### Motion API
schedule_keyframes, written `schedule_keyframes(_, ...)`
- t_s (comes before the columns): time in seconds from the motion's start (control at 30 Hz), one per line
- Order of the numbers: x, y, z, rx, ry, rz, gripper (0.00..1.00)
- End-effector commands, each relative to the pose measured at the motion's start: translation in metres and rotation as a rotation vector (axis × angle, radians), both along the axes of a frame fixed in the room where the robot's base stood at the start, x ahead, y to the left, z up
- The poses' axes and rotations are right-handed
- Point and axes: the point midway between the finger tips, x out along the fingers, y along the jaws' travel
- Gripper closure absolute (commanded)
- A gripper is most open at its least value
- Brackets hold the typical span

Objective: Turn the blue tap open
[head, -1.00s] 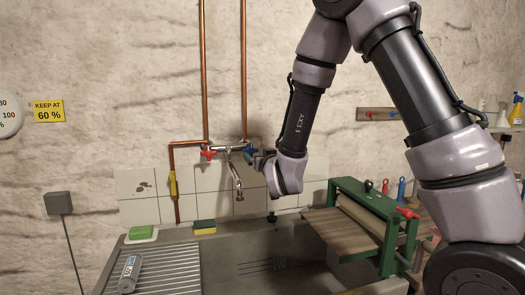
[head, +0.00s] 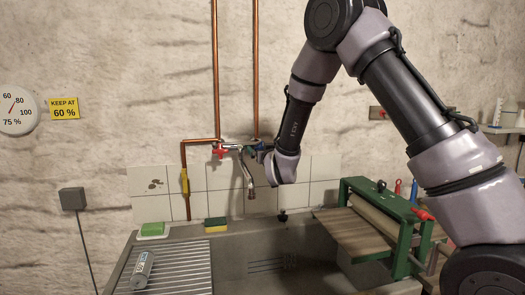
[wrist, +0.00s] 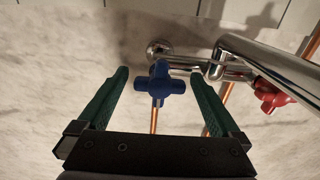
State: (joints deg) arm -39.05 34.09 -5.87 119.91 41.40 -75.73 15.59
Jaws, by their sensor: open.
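The blue tap handle (wrist: 159,85) is a cross-shaped knob on the chrome wall mixer. In the wrist view it sits between the two green fingers of my gripper (wrist: 159,80), with a gap on each side. The fingers are open and do not touch it. In the head view the blue handle (head: 254,147) is small and partly hidden by my gripper (head: 262,153). The red tap handle (head: 219,152) is at the left end of the mixer; it also shows at the right of the wrist view (wrist: 271,97). The chrome spout (head: 247,178) hangs down between the handles.
Copper pipes (head: 216,70) run up the wall behind the mixer. Below is a grey sink (head: 235,262) with a yellow-green sponge (head: 216,224) and green soap (head: 153,229) on its back edge. A green-framed roller press (head: 362,226) stands to the right.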

Motion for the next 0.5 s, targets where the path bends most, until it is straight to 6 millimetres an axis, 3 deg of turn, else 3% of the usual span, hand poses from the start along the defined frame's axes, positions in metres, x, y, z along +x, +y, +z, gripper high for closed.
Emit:
schedule_keyframes(0.2, 0.0004, -0.0001, 0.0002, 0.0, 0.0, 0.0, 0.0)
schedule_keyframes(0.27, 0.0003, -0.0001, 0.0002, 0.001, 0.0, 0.0, 0.19)
schedule_keyframes(0.43, 0.0002, -0.0001, 0.0003, 0.001, 0.0, 0.0, 0.83)
schedule_keyframes(0.5, 0.0002, -0.0001, 0.0003, 0.0, 0.0, 0.0, 0.83)
